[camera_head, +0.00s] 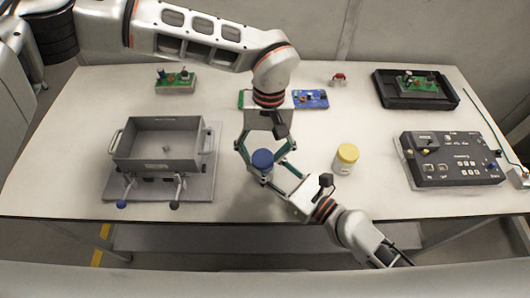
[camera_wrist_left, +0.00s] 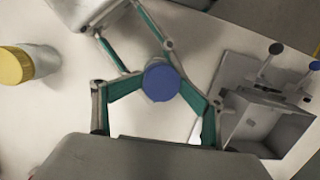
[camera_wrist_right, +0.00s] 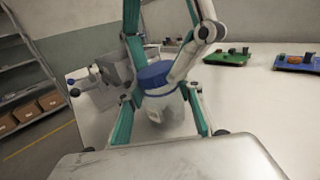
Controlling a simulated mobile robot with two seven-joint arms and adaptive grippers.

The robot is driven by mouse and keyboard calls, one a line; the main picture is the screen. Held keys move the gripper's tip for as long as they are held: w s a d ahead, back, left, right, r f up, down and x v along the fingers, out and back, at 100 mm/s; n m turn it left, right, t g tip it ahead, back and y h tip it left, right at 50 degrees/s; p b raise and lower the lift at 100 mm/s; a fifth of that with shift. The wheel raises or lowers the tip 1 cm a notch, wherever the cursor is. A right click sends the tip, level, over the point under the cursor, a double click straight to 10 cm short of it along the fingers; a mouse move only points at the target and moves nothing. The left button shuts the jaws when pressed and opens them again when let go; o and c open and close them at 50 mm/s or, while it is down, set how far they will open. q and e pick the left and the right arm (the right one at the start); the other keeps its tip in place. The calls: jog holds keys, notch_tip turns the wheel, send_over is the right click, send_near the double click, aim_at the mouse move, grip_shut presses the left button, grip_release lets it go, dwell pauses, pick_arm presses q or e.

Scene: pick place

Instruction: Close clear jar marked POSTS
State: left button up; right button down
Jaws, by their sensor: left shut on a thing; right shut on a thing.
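A clear jar (camera_wrist_right: 164,110) with a blue lid (camera_head: 262,159) stands near the table's front middle, between both grippers. In the right wrist view the lid (camera_wrist_right: 156,74) sits on the jar's mouth; whether it is tight I cannot tell. My left gripper (camera_wrist_left: 160,82) reaches from the back and is shut on the blue lid. My right gripper (camera_wrist_right: 162,106) comes from the front right and is shut on the jar's body below. A light label shows on the jar, but its text is unreadable. A second jar with a yellow lid (camera_head: 346,157) stands to the right.
A grey open box (camera_head: 160,148) on a plate with knobbed levers stands at left. A dark control box (camera_head: 452,160) is at right, with a black tray (camera_head: 416,88) behind it. Green (camera_head: 176,82) and blue (camera_head: 311,99) circuit boards lie at the back.

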pick_arm(q)
jog(key=shift+o, duration=0.6)
jog(key=shift+s+a+f, duration=0.2)
jog(key=shift+a+f, duration=0.2)
jog(key=shift+f, duration=0.15)
pick_arm(e)
jog(key=shift+w+d+r, duration=0.25)
jog(key=shift+w+d, duration=0.05)
jog(key=shift+w, duration=0.1)
pick_arm(q)
jog(key=o, duration=1)
jog(key=shift+w, duration=0.1)
jog(key=shift+w+d+r, duration=0.1)
jog(key=shift+d+r, duration=0.1)
jog(key=shift+r, duration=0.05)
pick_arm(e)
jog(key=shift+s+a+f, duration=0.15)
jog(key=shift+s+a, duration=0.05)
pick_arm(q)
jog(key=shift+w+d+r, duration=0.1)
jog(key=shift+w+r, duration=0.05)
jog(key=shift+r, duration=0.85)
jog(key=shift+w+r, duration=0.15)
jog(key=shift+r, duration=0.8)
jog(key=shift+c, duration=0.6)
jog(key=c, duration=2)
